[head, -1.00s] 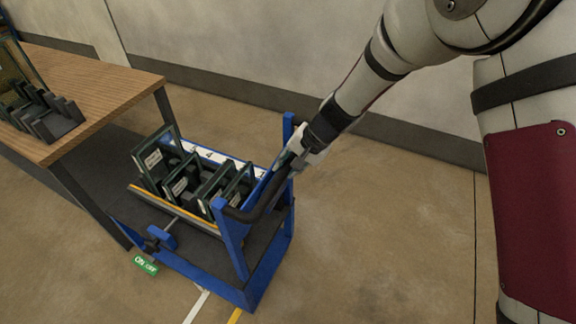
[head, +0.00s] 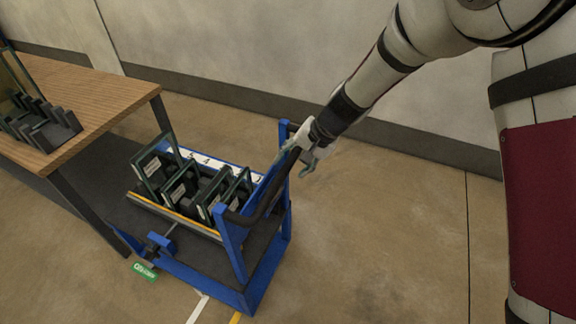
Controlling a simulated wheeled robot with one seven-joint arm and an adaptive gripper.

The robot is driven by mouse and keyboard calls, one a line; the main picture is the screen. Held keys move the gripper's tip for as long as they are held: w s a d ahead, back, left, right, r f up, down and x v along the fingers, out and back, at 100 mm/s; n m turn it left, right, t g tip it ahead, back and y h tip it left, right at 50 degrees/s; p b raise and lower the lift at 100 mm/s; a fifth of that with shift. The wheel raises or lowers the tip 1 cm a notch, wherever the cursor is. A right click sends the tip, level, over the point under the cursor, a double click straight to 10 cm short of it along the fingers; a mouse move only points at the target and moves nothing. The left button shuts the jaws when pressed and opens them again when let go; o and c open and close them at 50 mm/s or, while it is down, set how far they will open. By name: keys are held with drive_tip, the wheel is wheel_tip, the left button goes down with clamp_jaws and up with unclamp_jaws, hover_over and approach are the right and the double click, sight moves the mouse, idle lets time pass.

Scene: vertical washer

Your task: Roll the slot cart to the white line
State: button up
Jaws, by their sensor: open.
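The slot cart (head: 232,262) has a blue frame and a dark deck, and stands beside the wooden table. Its tray holds several glass panes (head: 180,188) in dark slots, with numbered white labels along the back edge. A black handle bar (head: 262,210) runs across its right end. My gripper (head: 306,152) is open at the far end of this handle, by the blue post. Whether its fingers touch the bar I cannot tell. A white line (head: 198,310) shows on the floor below the cart at the bottom edge.
A wooden table (head: 100,100) with dark legs stands at the left, bearing a dark slotted rack (head: 42,124). A yellow line (head: 235,318) lies beside the white one. A green tag (head: 144,271) shows at the cart's lower left. The floor to the right is clear.

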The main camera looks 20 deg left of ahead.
drive_tip(key=shift+p+v, duration=0.8)
drive_tip(key=shift+v, duration=1.75)
